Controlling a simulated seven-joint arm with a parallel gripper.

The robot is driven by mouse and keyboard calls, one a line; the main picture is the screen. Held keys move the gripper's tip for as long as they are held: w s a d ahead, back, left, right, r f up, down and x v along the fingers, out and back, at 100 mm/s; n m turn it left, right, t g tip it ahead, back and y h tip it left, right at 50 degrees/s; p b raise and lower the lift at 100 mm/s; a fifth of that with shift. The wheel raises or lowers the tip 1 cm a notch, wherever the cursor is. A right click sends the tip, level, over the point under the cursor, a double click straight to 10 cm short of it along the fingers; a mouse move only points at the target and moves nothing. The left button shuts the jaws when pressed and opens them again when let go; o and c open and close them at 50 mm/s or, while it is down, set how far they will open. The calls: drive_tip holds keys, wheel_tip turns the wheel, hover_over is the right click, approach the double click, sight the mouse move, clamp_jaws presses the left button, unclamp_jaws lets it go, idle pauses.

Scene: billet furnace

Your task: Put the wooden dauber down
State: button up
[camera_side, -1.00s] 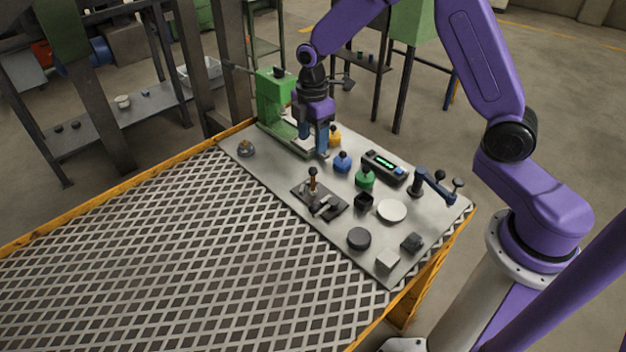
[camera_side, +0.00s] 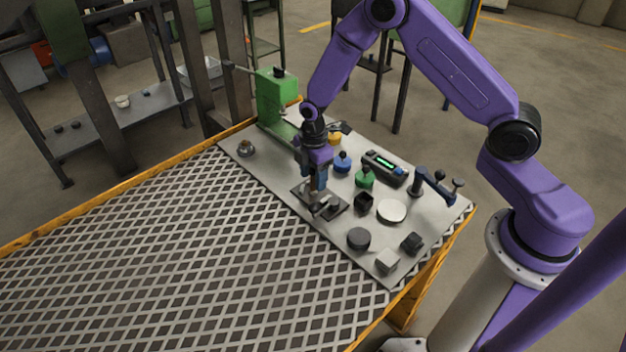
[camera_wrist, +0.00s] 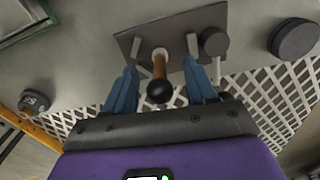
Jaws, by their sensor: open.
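The wooden dauber, as I take it, is the brown wooden handle with a black ball top (camera_wrist: 160,72). It stands on a dark plate (camera_wrist: 128,42), which also shows in the side view (camera_side: 335,205). My gripper (camera_side: 314,186) is low over this plate in the side view and hides most of the handle. In the wrist view my gripper (camera_wrist: 160,68) is open, with one blue finger on each side of the handle. Gaps show between the handle and both fingers. The black ball is nearest the wrist camera.
Blue (camera_side: 342,162) and green (camera_side: 365,177) bottles stand right of my gripper. A green press (camera_side: 275,97) stands behind. The grating at left (camera_side: 170,250) is clear.

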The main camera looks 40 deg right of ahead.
drive_tip(key=shift+f, duration=0.2)
clamp_jaws()
drive_tip(key=shift+r, duration=0.15)
